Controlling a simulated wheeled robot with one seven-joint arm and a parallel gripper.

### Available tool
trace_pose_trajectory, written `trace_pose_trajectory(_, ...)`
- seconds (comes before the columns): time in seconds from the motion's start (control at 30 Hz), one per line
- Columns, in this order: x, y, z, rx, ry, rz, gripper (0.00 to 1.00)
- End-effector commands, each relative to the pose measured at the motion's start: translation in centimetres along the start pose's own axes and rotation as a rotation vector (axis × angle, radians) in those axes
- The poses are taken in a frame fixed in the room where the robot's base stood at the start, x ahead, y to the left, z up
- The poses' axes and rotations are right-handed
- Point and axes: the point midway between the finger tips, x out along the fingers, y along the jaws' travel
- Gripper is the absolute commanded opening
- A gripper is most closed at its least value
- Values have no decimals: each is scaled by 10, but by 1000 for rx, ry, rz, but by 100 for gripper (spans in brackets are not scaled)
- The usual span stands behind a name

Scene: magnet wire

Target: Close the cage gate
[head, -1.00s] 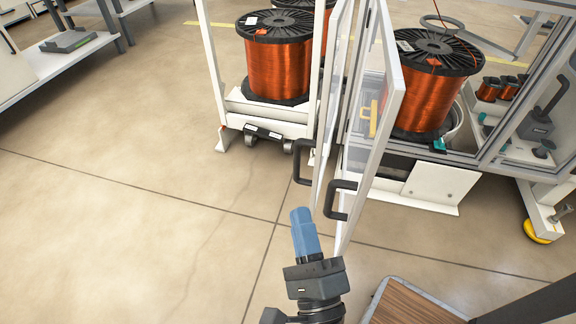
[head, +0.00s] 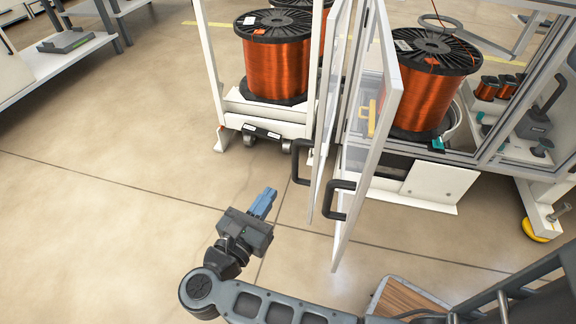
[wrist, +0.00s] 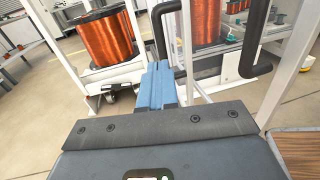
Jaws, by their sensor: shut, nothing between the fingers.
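The cage gate has two clear panels with pale frames, and both stand swung out from the cage toward me. The left panel (head: 322,178) carries a black handle (head: 295,162); the right panel (head: 346,240) carries another black handle (head: 328,202). My gripper (head: 267,198) has blue fingers, shut and empty, out over the floor left of both panels, apart from them. In the wrist view the blue fingers (wrist: 155,82) point toward the cage, with one handle (wrist: 157,35) just beyond them and the other handle (wrist: 252,40) to the right.
Behind the panels, a large copper wire spool (head: 432,90) stands in the cage. Another spool (head: 275,70) sits on a white wheeled rack (head: 265,112) to the left. A wood-topped surface (head: 400,300) lies at the lower right. Floor on the left is clear.

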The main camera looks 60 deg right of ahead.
Motion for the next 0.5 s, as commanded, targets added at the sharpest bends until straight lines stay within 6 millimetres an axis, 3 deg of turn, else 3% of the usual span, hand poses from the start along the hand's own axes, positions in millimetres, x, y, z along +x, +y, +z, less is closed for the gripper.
trace_pose_trajectory(0.3, 63, -1, -1, 0, -1, -2, 0)
trace_pose_trajectory(0.5, 91, 0, -1, -1, -1, -1, 0)
